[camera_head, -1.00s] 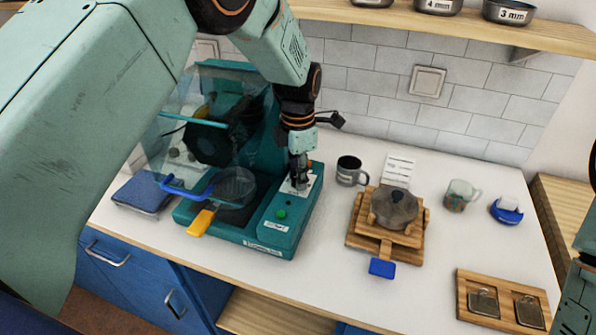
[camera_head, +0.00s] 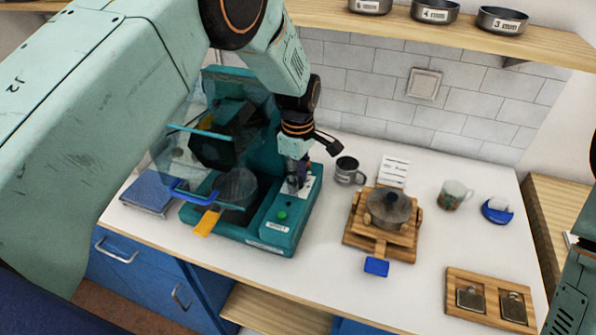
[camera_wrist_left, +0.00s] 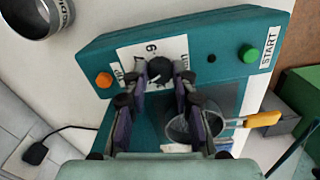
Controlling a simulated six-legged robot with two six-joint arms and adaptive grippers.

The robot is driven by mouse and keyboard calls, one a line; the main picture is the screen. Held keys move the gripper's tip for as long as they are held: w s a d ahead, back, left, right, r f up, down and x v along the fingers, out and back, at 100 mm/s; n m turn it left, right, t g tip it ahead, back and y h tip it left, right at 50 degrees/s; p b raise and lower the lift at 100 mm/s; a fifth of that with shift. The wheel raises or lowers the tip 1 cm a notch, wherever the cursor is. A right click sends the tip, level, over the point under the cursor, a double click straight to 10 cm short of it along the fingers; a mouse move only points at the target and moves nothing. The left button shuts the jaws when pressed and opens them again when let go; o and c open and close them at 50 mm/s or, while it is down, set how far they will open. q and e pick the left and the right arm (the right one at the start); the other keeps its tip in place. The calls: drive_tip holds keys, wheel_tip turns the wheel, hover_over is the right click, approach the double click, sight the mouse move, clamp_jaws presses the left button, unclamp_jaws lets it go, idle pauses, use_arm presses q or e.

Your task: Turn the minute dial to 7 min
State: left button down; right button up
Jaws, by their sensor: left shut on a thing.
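The minute dial (camera_wrist_left: 160,70) is a dark round knob on a white label plate on the teal press. In the left wrist view the label shows a "9" beside the knob, and other marks are partly covered. My left gripper (camera_wrist_left: 160,83) is shut on the dial, one finger on each side. In the head view my left gripper (camera_head: 295,185) comes down onto the press's control panel and hides the dial. The pointer's exact setting cannot be read. My right gripper is out of view; only part of that arm shows at the right edge.
A mug (camera_head: 347,170) stands close right of my left gripper. A wooden stand (camera_head: 381,240) is further right.

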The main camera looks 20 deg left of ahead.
use_arm(q)
drive_tip(key=m+p, duration=0.1)
drive_tip(key=m, duration=0.5)
drive_tip(key=shift+w+r+m, duration=0.1)
drive_tip(key=shift+r+m, duration=0.05)
drive_tip(key=shift+m, duration=0.15)
drive_tip(key=m+p, duration=0.1)
drive_tip(key=m, duration=0.5)
idle(0.4)
drive_tip(key=c, duration=1.1)
unclamp_jaws()
drive_tip(key=shift+o, duration=0.2)
wheel_tip(320, 180, up, 12)
